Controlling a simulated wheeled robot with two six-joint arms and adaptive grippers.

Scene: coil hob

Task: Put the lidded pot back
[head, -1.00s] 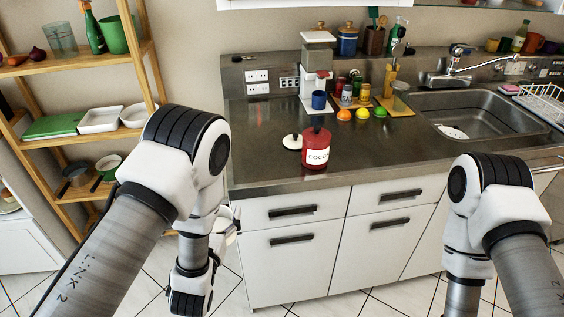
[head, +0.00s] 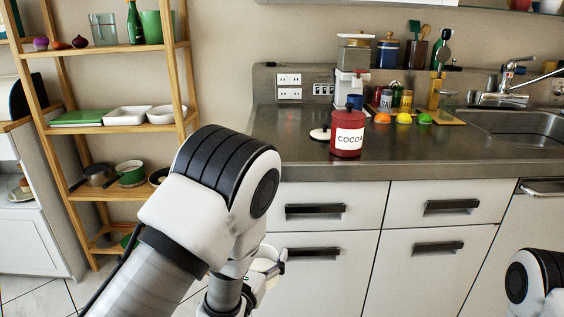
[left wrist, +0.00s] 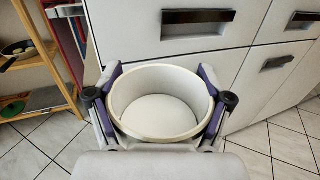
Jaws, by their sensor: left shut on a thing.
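A white, round, empty pot (left wrist: 160,112) sits between the fingers of my left gripper (left wrist: 161,80) in the left wrist view, its mouth open upward and no lid on it. In the head view a small part of the pot (head: 265,262) shows beside my left wrist, in front of the white cabinet doors and below the counter top. A whitish lid with a dark knob (head: 320,134) lies on the counter, just left of the red cocoa canister (head: 347,136). My right gripper is out of view.
A wooden shelf (head: 121,130) stands at the left, with white dishes (head: 125,115), a dark pan (head: 95,175) and a green pot (head: 131,174). The steel counter (head: 300,161) is clear along its front left. A coffee grinder (head: 352,70) and coloured fruit stand behind.

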